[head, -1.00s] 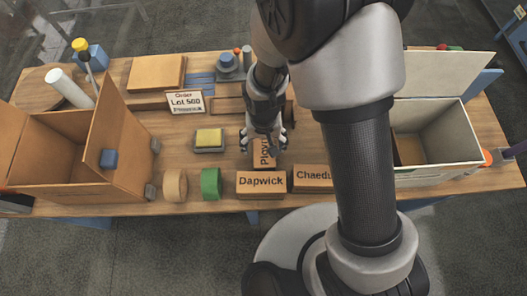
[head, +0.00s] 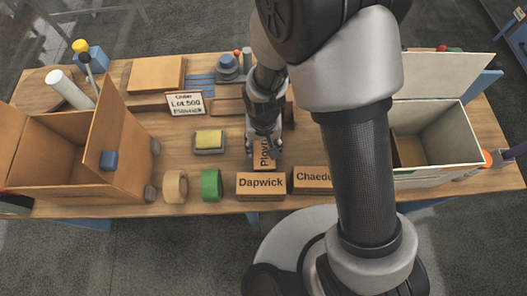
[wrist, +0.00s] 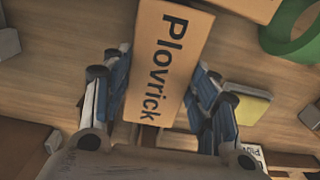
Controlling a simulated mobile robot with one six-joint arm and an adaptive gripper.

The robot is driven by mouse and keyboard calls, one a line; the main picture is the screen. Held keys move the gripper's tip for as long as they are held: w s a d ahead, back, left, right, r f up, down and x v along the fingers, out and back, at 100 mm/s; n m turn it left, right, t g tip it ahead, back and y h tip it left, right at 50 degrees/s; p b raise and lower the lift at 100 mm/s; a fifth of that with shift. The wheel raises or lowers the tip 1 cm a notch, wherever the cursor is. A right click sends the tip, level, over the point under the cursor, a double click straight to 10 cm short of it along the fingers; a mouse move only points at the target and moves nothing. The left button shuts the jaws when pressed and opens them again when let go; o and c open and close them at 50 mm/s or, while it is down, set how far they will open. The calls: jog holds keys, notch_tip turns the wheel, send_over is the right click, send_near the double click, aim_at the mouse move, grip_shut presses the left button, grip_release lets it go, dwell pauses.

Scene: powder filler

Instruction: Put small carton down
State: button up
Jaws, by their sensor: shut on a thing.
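The small orange-brown carton lettered Plovrick (head: 264,160) stands behind the Dapwick carton (head: 261,185) near the table's front middle. My gripper (head: 264,150) is above it, pointing down, with its fingers on both sides of it. In the wrist view the Plovrick carton (wrist: 160,65) lies between the blue-padded fingers of my gripper (wrist: 162,95), which are shut on it. I cannot tell whether its underside touches the table. The Chaedu-lettered carton (head: 312,178), its label partly hidden by my arm, is right of the Dapwick carton.
A large open brown box (head: 60,165) stands at the left and an open white box (head: 437,140) at the right. Green tape (head: 211,184), tan tape (head: 174,186) and a yellow-topped block (head: 209,140) lie left of my gripper. A lot card (head: 185,104) stands behind.

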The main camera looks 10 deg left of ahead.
grip_shut()
jog(key=shift+r, duration=0.1)
